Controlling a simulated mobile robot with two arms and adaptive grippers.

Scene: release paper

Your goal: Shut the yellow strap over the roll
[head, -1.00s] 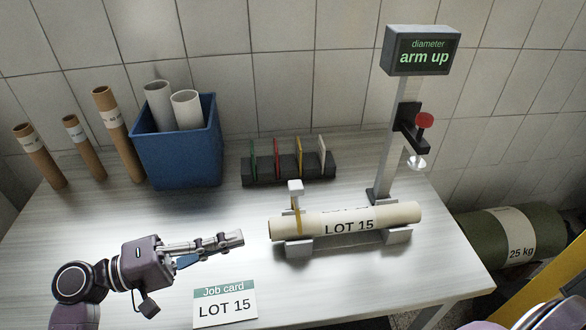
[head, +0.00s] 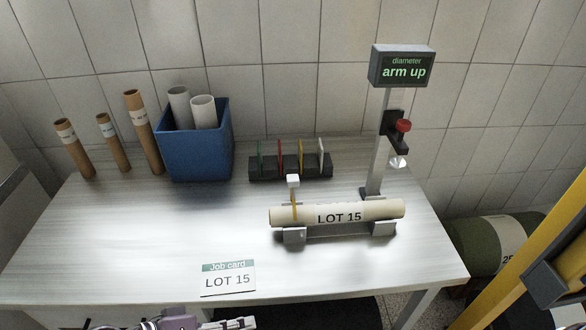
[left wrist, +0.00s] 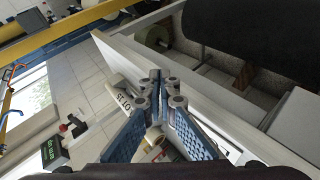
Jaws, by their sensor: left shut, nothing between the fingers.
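The cream roll (head: 375,211), labelled LOT 15, lies across the grey cradle (head: 384,228) on the table. The yellow strap (head: 295,210) is at the roll's left part. Its white end block (head: 293,181) stands up above the roll. I cannot tell how far round the roll the strap reaches. My left gripper (head: 238,323) is at the bottom edge of the head view, in front of the job card and well apart from the strap. In the left wrist view its fingers (left wrist: 161,78) are together and empty. My right gripper is not in view.
A gauge stand (head: 378,150) with an "arm up" display (head: 402,68) rises behind the roll. A slotted rack (head: 290,168), a blue bin (head: 196,150) and brown tubes (head: 143,130) stand at the back. The job card (head: 229,280) lies in front. The table's left middle is clear.

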